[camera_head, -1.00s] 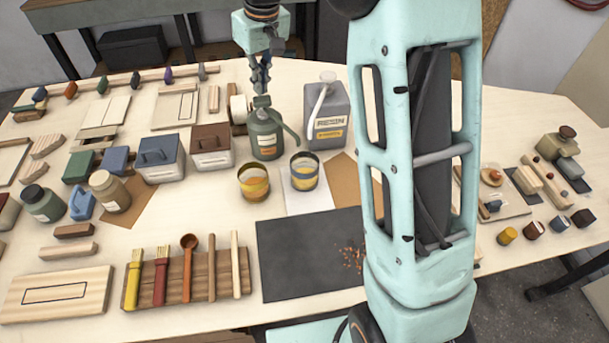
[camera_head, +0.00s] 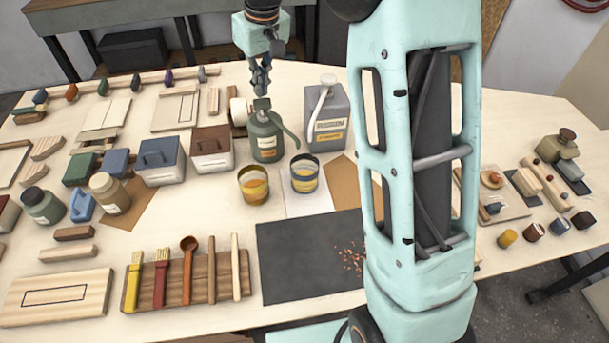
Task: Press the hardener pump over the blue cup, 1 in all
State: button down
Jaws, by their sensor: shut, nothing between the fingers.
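The hardener bottle (camera_head: 267,142) is dark green with a pump head (camera_head: 262,104) on top and a spout that slopes down to the right. My gripper (camera_head: 262,93) is shut and empty, pointing down right at the top of the pump head. From this angle I cannot tell whether it touches. Two clear cups with amber contents stand in front of the bottle. The right cup (camera_head: 304,174) has a bluish-grey band and stands on a white sheet, below the spout side. The left cup (camera_head: 254,186) has a yellow-orange band.
A grey resin jug (camera_head: 327,118) with a white pump stands close right of the bottle. A brown-lidded box (camera_head: 211,150) is close left, and a tape roll (camera_head: 238,111) is behind. A dark mat (camera_head: 300,262) lies in front. My arm hides part of the right side.

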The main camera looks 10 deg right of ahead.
aim_at(262, 101)
jog(key=shift+f, duration=0.15)
jog(key=shift+f+b, duration=1.05)
jog(key=shift+f, duration=0.45)
jog(key=shift+s, duration=0.1)
jog(key=shift+r, duration=0.15)
jog(key=shift+r+p, duration=1.2)
jog(key=shift+r, duration=0.2)
jog(key=shift+r, duration=0.1)
notch_tip(262, 101, up, 6)
jog(key=p, duration=0.5)
